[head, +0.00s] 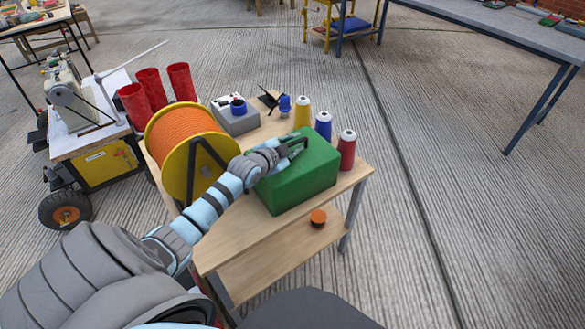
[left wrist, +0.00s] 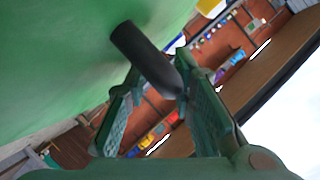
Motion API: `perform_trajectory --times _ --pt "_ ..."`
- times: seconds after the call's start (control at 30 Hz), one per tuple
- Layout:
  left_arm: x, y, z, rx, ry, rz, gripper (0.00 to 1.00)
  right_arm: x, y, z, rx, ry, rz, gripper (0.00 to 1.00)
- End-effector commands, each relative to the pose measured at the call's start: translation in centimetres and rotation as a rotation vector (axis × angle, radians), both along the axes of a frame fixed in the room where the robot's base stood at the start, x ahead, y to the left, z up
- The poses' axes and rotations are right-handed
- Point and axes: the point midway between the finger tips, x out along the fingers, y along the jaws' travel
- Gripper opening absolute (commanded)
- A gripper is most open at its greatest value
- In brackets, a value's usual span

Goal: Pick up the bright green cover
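The bright green cover (head: 298,182) is a boxy shape standing on the wooden table (head: 232,232), at its right side. In the left wrist view its green surface (left wrist: 60,60) fills the upper left, with a dark rounded bar like a handle (left wrist: 145,55) sticking out from it. My left gripper (head: 293,143) is at the top of the cover. In the left wrist view its two fingers (left wrist: 158,85) stand apart, with the bar's end between them. I cannot tell whether they touch it. My right gripper is not in view.
An orange cable reel (head: 185,135) stands left of the cover, close to my left arm. Thread cones (head: 347,150) stand behind and right of it. A grey box (head: 235,118) and red cups (head: 150,88) are farther back.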

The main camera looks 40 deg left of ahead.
Motion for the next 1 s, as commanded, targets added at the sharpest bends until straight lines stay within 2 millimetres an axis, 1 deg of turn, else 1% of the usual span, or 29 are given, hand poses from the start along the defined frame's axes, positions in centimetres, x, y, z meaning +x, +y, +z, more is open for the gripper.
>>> perform_trajectory --times 0.13,0.17,0.2,0.3,0.83,0.93,1.0 --pt "0.0 0.0 0.2 0.001 0.0 0.0 0.23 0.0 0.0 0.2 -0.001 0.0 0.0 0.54" --pt "0.0 0.0 0.2 0.001 0.0 0.0 0.2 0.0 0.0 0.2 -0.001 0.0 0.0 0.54" --pt "0.0 0.0 0.2 0.001 0.0 0.0 0.13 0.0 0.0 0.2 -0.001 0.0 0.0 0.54" --pt "0.0 0.0 0.2 0.001 0.0 0.0 0.0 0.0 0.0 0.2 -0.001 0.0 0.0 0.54" --pt "0.0 0.0 0.3 -0.001 -0.001 0.0 0.0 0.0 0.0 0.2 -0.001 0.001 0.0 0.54" --pt "-0.1 0.0 0.8 -0.001 0.0 0.0 0.0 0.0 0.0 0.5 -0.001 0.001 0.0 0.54" --pt "0.0 0.0 1.6 0.001 -0.001 0.0 0.0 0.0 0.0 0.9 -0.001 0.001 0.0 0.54"
